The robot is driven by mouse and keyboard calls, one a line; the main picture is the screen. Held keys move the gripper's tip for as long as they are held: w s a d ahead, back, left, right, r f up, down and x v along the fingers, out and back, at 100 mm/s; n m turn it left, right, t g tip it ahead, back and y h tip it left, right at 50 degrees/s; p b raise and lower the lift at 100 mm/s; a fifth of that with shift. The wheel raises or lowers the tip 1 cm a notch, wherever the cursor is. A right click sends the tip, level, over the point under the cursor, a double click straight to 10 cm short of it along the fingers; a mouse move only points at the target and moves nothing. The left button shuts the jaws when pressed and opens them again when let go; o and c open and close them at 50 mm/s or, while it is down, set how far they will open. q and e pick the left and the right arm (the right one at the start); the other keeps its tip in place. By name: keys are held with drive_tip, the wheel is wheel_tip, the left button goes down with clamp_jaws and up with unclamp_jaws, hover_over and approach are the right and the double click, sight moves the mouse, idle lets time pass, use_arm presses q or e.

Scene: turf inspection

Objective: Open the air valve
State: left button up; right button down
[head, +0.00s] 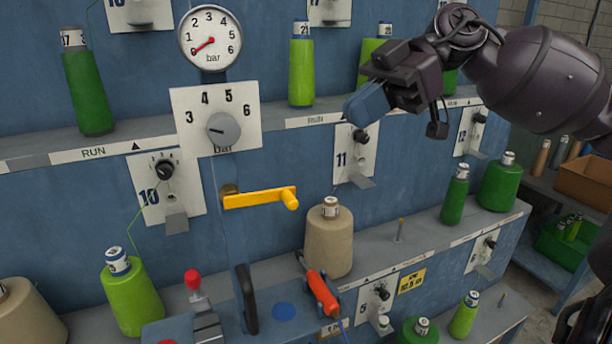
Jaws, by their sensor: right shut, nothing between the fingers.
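The air valve's yellow lever (258,198) lies roughly level on the blue panel, its pivot at the left and a stubby grip at its right end. Above it a grey knob (223,129) sits on a white plate marked 3 to 6 bar. My left gripper is not in view.
Green yarn cones (87,92) stand along the upper ledge. A beige cone (329,242) stands on the lower ledge, just right below the lever. A red-handled tool (322,293) and a red-knobbed lever (193,282) are lower down. The panel directly around the yellow lever is fairly clear.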

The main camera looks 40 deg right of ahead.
approach(264, 203)
drive_tip(key=s+a+r, duration=0.1)
drive_tip(key=a+r, duration=0.1)
drive_tip(key=a, duration=0.1)
drive_tip(key=shift+a+f, duration=0.2)
drive_tip(key=shift+f, duration=0.8)
drive_tip(key=shift+a+f, duration=0.15)
drive_tip(key=shift+f, duration=0.8)
drive_tip(key=shift+w, duration=0.15)
